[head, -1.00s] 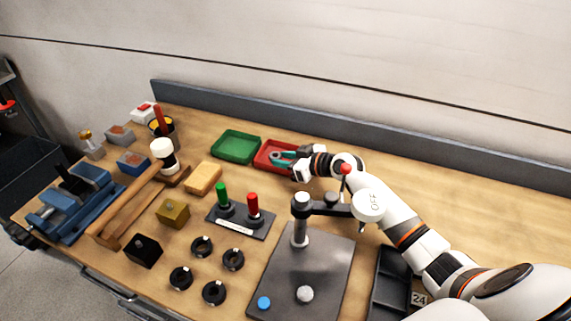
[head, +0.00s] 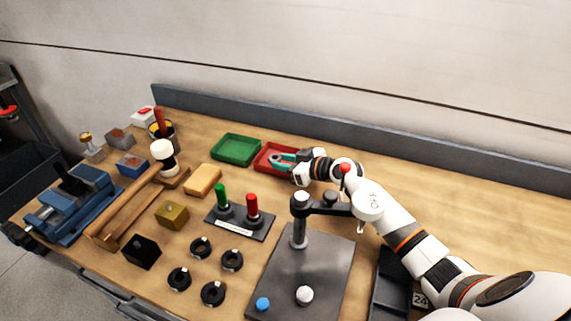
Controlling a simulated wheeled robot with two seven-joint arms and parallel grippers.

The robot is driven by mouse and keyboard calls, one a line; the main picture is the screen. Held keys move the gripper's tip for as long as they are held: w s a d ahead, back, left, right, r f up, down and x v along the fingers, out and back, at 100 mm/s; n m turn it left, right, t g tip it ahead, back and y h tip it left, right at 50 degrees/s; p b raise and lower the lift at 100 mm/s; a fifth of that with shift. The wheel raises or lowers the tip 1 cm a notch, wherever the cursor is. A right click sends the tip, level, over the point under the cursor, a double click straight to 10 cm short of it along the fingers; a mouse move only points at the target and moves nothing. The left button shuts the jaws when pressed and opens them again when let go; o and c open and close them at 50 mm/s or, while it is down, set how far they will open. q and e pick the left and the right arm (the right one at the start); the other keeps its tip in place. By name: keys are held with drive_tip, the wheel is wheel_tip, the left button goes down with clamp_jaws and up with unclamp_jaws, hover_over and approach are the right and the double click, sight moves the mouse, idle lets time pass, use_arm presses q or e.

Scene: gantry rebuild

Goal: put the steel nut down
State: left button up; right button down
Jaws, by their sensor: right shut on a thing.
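My right gripper (head: 281,158) reaches in from the right, with its teal fingers low over the red tray (head: 262,165) at the back of the bench. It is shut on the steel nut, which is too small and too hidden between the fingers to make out. I cannot tell whether the nut touches the tray floor. My left gripper is not in view.
A green tray (head: 235,150) stands just left of the red one. In front are a stand with green and red handles (head: 240,222), a yellow block (head: 203,180) and a post on a grey plate (head: 318,262). A low back wall (head: 420,165) runs behind.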

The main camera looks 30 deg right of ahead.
sight(286, 177)
drive_tip(key=c, duration=1.1)
unclamp_jaws()
drive_tip(key=f, duration=0.1)
drive_tip(key=s+f, duration=0.1)
drive_tip(key=f, duration=0.1)
drive_tip(key=shift+s+a+f+g, duration=0.15)
drive_tip(key=shift+f+g, duration=0.1)
drive_tip(key=shift+g, duration=0.15)
drive_tip(key=shift+o, duration=0.2)
drive_tip(key=shift+r+p, duration=0.65)
drive_tip(key=shift+p, duration=0.15)
drive_tip(key=shift+s, duration=0.1)
drive_tip(key=b+v, duration=0.1)
drive_tip(key=v, duration=0.4)
drive_tip(key=d+v, duration=0.1)
drive_tip(key=v, duration=0.4)
drive_tip(key=shift+w+b, duration=0.2)
drive_tip(key=shift+b, duration=0.2)
drive_tip(key=shift+s+d+r, duration=0.1)
drive_tip(key=shift+s+r, duration=0.25)
drive_tip(key=shift+r, duration=0.1)
